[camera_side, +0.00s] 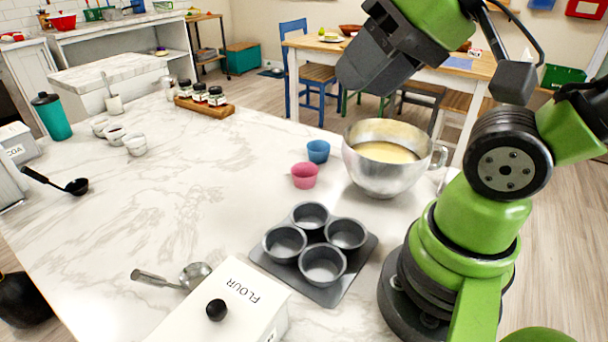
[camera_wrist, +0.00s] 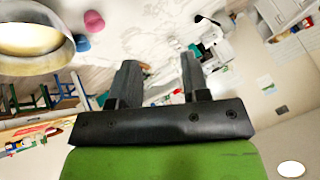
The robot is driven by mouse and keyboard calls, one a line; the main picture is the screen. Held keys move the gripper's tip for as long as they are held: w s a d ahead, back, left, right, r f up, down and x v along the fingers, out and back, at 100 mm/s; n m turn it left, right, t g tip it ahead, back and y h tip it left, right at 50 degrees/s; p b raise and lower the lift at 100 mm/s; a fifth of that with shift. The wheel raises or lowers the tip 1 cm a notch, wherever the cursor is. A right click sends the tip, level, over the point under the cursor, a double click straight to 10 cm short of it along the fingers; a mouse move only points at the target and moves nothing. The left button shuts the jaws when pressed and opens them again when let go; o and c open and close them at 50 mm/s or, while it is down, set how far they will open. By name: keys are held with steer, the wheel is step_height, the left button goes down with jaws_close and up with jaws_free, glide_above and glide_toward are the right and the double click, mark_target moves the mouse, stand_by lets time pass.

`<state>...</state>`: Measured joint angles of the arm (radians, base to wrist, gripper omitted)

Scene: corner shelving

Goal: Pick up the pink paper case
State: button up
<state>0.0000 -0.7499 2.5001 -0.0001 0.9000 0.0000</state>
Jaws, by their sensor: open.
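The pink paper case (camera_side: 305,176) stands upright on the marble counter, in front of and left of the blue paper case (camera_side: 318,151). In the wrist view the pink case (camera_wrist: 94,21) is at the upper left, beside the blue case (camera_wrist: 82,43). My gripper (camera_side: 352,84) is raised above the counter, up and to the right of the pink case and well apart from it. In the wrist view my gripper (camera_wrist: 158,66) shows two fingers spread apart with nothing between them.
A metal bowl of batter (camera_side: 380,164) stands just right of the cases. A muffin tin (camera_side: 312,245) lies in front. A flour box (camera_side: 225,305), scoop (camera_side: 190,277), spice rack (camera_side: 205,105) and teal bottle (camera_side: 52,117) are around the counter. The counter left of the cases is clear.

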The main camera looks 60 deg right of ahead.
steer(key=o, duration=0.9)
steer(key=n+g+h, duration=0.2)
steer(key=n+g, duration=0.3)
steer(key=g, duration=0.2)
glide_above(305, 170)
steer(key=s+a, duration=0.2)
steer(key=f, duration=2.4)
steer(key=shift+w+a+f, duration=0.1)
steer(key=shift+w+a, duration=0.1)
steer(key=shift+w, duration=0.05)
steer(key=shift+w+d+f, duration=0.1)
steer(key=shift+f, duration=1.35)
steer(key=shift+w+d+f, duration=0.1)
steer(key=shift+f, duration=1.3)
